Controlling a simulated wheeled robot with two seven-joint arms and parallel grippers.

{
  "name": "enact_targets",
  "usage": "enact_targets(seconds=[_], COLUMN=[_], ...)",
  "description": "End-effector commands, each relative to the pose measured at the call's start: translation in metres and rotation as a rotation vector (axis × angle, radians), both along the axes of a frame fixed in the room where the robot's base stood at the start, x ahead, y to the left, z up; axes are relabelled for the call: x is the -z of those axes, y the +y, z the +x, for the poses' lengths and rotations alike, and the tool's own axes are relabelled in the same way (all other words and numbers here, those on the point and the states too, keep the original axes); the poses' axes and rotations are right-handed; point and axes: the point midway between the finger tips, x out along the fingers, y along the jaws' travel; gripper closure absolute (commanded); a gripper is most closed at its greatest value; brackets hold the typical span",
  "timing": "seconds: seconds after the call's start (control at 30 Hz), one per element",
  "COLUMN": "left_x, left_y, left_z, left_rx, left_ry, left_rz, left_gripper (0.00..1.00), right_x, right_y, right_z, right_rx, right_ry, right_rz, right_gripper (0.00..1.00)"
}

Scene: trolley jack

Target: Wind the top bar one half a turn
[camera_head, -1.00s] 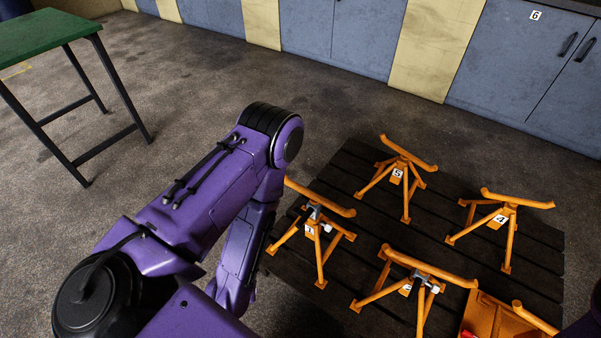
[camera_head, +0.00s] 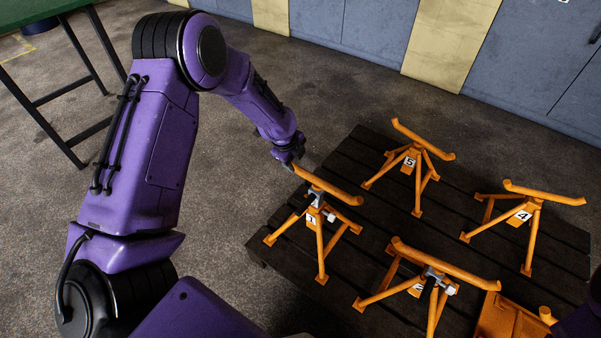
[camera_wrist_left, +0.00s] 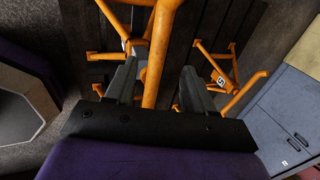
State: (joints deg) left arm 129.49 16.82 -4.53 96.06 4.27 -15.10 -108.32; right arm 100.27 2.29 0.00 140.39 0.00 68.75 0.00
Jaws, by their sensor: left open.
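Stand 1 (camera_head: 320,235) is an orange trolley jack on splayed legs, with an orange top bar (camera_head: 335,190) lying across its head. A grey fitting sits under the bar. My left gripper (camera_head: 295,163) is at the bar's far left end. In the left wrist view, the open gripper (camera_wrist_left: 160,68) has its dark fingers on either side of the orange bar (camera_wrist_left: 155,75), with gaps visible on both sides. The bar's contact with the palm cannot be made out. My right gripper is out of view.
The dark slatted pallet (camera_head: 345,160) also holds stand 5 (camera_head: 410,165), stand 4 (camera_head: 522,215) and another orange stand (camera_head: 415,285) close in front. An orange box (camera_head: 500,318) is at lower right. A green-topped table (camera_head: 40,20) stands left; cabinets (camera_head: 360,25) line the back.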

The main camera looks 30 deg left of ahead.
Motion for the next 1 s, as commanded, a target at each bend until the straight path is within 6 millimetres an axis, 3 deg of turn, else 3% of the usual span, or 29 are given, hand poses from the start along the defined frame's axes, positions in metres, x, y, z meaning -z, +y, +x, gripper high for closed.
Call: enact_targets(seconds=[0.1,0.3,0.67,0.73,0.83,0.87,1.0], left_x=[0.031,0.064,0.073,0.073,0.073,0.073,0.072], left_y=[-0.002,-0.003,-0.004,-0.004,-0.004,-0.004,-0.004], left_z=[0.009,0.022,0.026,0.026,0.026,0.026,0.025], left_rx=[-0.001,-0.002,-0.002,-0.002,-0.002,-0.002,-0.002], left_ry=[0.004,0.002,0.001,0.001,0.001,0.001,0.001], left_rz=[-0.001,-0.001,-0.002,-0.002,-0.002,-0.002,-0.002], left_gripper=[0.46,0.46,0.46,0.63,0.95,1.00,1.00], right_x=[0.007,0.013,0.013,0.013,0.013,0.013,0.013], right_y=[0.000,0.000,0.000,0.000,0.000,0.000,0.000], right_z=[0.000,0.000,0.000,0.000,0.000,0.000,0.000], right_rx=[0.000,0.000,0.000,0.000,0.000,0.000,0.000], right_ry=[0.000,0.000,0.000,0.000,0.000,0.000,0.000], right_rz=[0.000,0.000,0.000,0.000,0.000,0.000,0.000], right_gripper=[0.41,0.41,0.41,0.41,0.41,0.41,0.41])
